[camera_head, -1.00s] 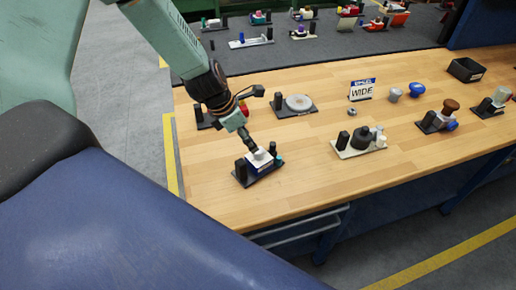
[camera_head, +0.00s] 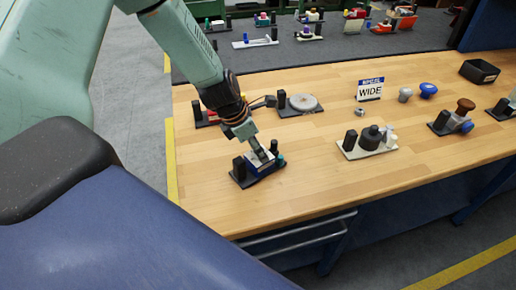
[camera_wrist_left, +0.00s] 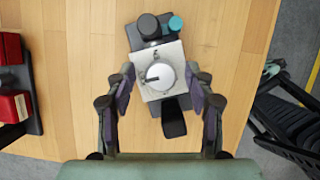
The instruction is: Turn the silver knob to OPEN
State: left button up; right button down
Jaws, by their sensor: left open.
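The silver knob (camera_wrist_left: 160,75) is round, with a dark pointer mark toward the picture's left in the left wrist view. It sits on a pale square plate (camera_wrist_left: 173,51) with small dark markings that I cannot read. The plate is on a dark base with a black post, a black round cap and a teal cap; this unit (camera_head: 247,174) stands near the table's front left. My left gripper (camera_wrist_left: 161,76) is open, one finger on each side of the knob and plate, with no clear grip. It also shows above the unit in the head view (camera_head: 264,156). My right gripper is not in view.
A red unit (camera_wrist_left: 13,90) stands left of the knob's unit. A round grey disc unit (camera_head: 303,103), a WIDE sign (camera_head: 370,89), a beige-based unit (camera_head: 352,153) and a black tray (camera_head: 479,71) stand farther back or right. Wood right of the knob's unit is clear.

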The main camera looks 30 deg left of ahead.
pick_arm(q)
jog(key=shift+s+a+r, duration=0.1)
jog(key=shift+s+r, duration=0.05)
jog(key=shift+s, duration=0.15)
jog(key=c, duration=0.3)
jog(key=shift+w, duration=0.15)
jog(key=c, duration=0.6)
grip_shut()
jog(key=m+g+h, duration=0.1)
jog(key=m, duration=0.3)
jog(key=shift+a, duration=0.1)
jog(key=m, duration=0.1)
jog(key=m+g, duration=0.1)
jog(key=m, duration=0.1)
jog(key=m+g+h, duration=0.1)
jog(key=m, duration=0.1)
jog(key=shift+w+a, duration=0.1)
jog(key=shift+w, duration=0.15)
jog(key=m, duration=0.2)
jog(key=m+g, duration=0.1)
jog(key=m, duration=0.1)
jog(key=shift+w+m+g, duration=0.2)
jog(key=shift+m+g, duration=0.1)
jog(key=shift+m, duration=0.1)
jog(key=shift+w+m+g+b, duration=0.1)
jog(key=shift+m+g+b, duration=0.4)
jog(key=shift+m, duration=1.5)
jog(key=shift+y, duration=0.4)
